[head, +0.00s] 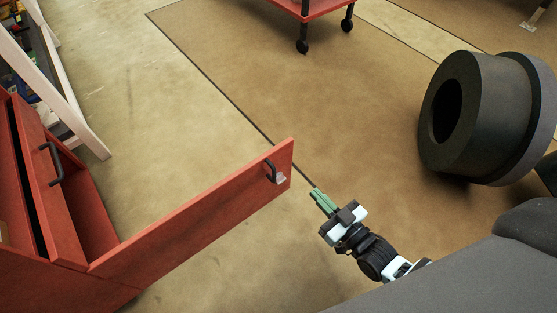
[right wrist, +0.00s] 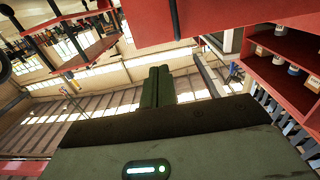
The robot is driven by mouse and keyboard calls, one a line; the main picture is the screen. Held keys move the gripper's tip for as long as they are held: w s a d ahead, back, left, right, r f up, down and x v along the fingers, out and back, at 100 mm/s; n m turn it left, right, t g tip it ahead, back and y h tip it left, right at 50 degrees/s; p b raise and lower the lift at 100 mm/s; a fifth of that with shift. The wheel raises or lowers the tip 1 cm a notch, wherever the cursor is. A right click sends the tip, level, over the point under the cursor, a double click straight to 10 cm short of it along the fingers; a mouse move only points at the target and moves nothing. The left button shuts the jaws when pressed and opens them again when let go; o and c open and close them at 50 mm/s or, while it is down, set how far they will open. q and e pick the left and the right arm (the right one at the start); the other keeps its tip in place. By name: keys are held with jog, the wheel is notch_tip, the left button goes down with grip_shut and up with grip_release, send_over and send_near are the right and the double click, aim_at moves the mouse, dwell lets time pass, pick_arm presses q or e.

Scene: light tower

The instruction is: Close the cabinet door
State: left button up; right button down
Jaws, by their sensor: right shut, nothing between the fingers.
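The red cabinet (head: 75,225) stands at the left of the head view. Its door (head: 190,225) is swung wide open and reaches out to the middle of the picture. A dark handle (head: 270,171) sits near the door's free end. My right gripper (head: 322,201) is shut and empty, just right of and a little below the door's free end, with a small gap between them in the picture. In the right wrist view its green fingers (right wrist: 158,87) are together, and a red panel with a dark handle shows above them. My left gripper is not in view.
A large dark cylindrical object (head: 480,115) lies at the right. A red wheeled cart (head: 310,8) stands at the top. The floor between them is clear.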

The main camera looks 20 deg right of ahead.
jog(key=shift+w, duration=0.25)
jog(key=b, duration=0.4)
send_near(278, 152)
jog(key=x, duration=0.5)
jog(key=shift+w+a+f, duration=0.1)
jog(key=shift+f, duration=0.15)
jog(key=shift+b+x, duration=0.4)
jog(key=shift+x, duration=0.35)
jog(key=shift+r, duration=0.1)
jog(key=shift+w, duration=0.1)
